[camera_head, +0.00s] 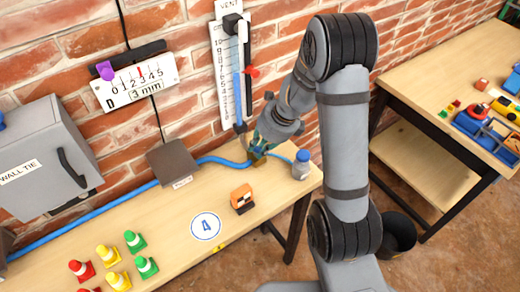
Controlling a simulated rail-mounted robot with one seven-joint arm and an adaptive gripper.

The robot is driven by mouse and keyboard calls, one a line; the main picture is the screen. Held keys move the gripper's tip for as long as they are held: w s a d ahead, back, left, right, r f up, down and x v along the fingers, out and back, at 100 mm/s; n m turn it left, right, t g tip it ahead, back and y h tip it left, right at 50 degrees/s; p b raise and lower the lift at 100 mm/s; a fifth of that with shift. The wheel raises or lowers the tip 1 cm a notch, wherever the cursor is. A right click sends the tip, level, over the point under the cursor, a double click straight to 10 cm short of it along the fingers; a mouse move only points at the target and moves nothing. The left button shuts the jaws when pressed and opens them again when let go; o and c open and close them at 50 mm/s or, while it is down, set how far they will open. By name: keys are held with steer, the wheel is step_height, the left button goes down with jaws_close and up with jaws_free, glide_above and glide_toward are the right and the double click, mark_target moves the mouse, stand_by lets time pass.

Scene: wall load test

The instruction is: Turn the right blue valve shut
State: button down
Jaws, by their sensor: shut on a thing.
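My gripper (258,147) reaches down to the right part of the bench, close to the brick wall. Its fingers are shut around the right blue valve, which sits in line with the blue hose. A brass-coloured part of the valve (257,160) shows just below the fingertips. The handle is mostly hidden by the fingers, so I cannot tell its angle. The blue hose (235,162) runs along the back of the bench and on to the right of the valve.
A blue-capped bottle (301,166) stands close right of the valve. An orange block (241,198) and a round white "A" marker (206,226) lie in front. A brown box (173,162) and a tall vent gauge (226,75) are at the wall. Several small cones (135,241) stand front left.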

steer(key=shift+s+a+m+t+h, duration=0.15)
steer(key=shift+m+t, duration=0.1)
steer(key=shift+m, duration=0.5)
steer(key=shift+w+m+t+h, duration=0.1)
steer(key=shift+m+t+h, duration=0.1)
steer(key=shift+m, duration=0.6)
steer(key=shift+s+a+m+t+h, duration=0.15)
steer(key=shift+m+t, duration=0.1)
steer(key=shift+m, duration=0.5)
steer(key=shift+w, duration=0.1)
steer(key=c, duration=1.6)
jaws_free()
steer(key=shift+r, duration=0.1)
steer(key=v, duration=1.2)
steer(key=x, duration=1.2)
